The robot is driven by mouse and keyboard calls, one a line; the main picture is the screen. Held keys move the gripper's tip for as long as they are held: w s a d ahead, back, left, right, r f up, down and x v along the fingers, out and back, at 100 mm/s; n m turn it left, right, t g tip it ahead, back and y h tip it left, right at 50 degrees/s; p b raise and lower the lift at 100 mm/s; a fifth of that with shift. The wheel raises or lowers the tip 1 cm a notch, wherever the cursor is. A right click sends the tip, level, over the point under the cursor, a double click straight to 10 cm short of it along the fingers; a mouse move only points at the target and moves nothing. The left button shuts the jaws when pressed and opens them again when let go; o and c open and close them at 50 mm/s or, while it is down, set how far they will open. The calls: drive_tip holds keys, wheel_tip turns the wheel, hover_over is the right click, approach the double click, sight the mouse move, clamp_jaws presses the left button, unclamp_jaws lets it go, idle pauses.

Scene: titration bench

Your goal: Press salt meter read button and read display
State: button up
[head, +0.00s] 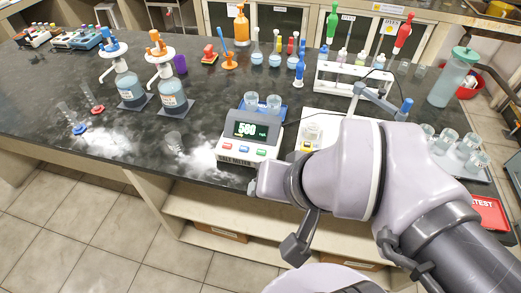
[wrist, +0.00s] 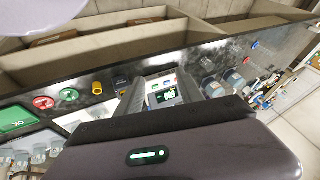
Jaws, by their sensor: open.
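In the wrist view the meter (wrist: 165,92) shows between the fingers of my gripper (wrist: 165,74), which is open and empty. In the head view my arm's end is low, right of and in front of the meter; the fingertips are hard to make out.
A second white device (head: 312,128) stands right of the meter, partly behind my arm. A red tray (head: 490,213) lies at the right. Open shelves are under the bench's front edge.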

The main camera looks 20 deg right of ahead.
clamp_jaws()
idle(1.9)
